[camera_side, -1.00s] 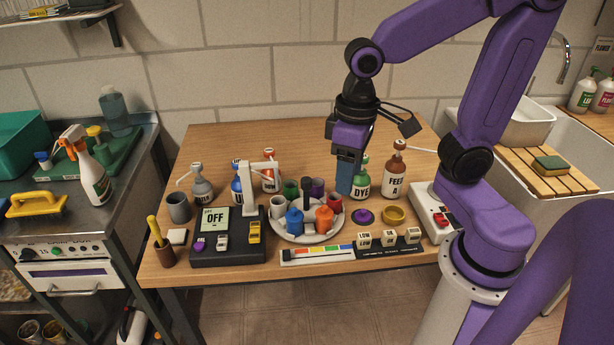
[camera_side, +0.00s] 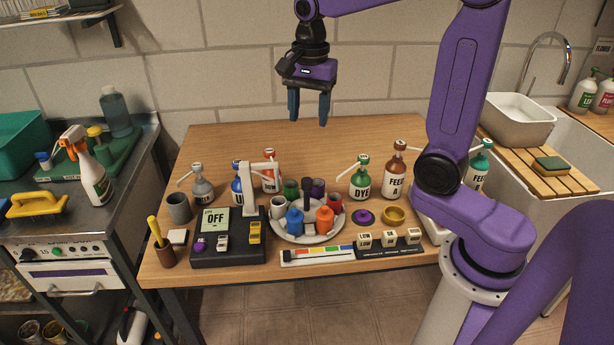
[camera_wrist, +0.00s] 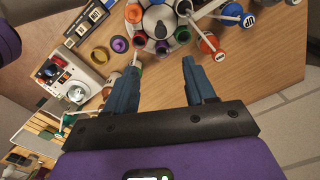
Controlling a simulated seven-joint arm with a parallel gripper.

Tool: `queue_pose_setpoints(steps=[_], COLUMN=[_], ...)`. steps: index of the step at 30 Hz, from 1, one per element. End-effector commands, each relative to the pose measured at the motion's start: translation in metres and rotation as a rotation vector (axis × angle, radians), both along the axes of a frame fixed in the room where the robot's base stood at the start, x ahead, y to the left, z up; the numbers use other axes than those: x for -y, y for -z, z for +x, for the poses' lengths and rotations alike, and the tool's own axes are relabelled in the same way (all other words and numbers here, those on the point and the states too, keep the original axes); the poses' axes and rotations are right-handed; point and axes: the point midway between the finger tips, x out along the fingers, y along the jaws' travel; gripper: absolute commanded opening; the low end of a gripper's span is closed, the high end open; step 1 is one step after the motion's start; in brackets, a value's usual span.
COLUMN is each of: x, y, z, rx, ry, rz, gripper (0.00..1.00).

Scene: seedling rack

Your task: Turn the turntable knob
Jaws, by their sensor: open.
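The turntable (camera_side: 283,236) is a round pale disc on the wooden table, with several small coloured cups standing around its rim. Its black knob (camera_side: 308,187) rises upright from the middle. In the wrist view the turntable (camera_wrist: 147,43) is at the top centre, with the dark knob (camera_wrist: 161,30) at its middle. My gripper (camera_side: 309,122) is high above the back of the table, above and behind the knob and clear of it. Its two blue fingers point down, spread apart with nothing between them. The wrist view also shows the fingers (camera_wrist: 158,80) apart and empty.
A black dispenser device with an OFF screen (camera_side: 215,219) stands left of the turntable, its white arm (camera_side: 251,185) beside it. Pump bottles stand behind, including green DYE (camera_side: 360,183) and brown FEED A (camera_side: 395,176). A colour strip (camera_side: 318,255) lies in front. The table's back is clear.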

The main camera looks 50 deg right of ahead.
Motion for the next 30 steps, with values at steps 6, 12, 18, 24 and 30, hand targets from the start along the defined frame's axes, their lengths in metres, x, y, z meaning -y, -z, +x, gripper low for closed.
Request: queue_pose_setpoints(steps=[6, 12, 18, 24, 30], x=[0.003, 0.003, 0.003, 0.002, 0.002], y=[0.007, 0.038, 0.075, 0.113, 0.147], z=[0.002, 0.002, 0.003, 0.003, 0.004], rx=[-0.003, -0.007, -0.007, -0.007, -0.007], ry=[0.041, 0.038, 0.037, 0.036, 0.037], rz=[0.0, -0.001, -0.001, -0.001, -0.001], gripper=[0.55, 0.55, 0.55, 0.55, 0.55])
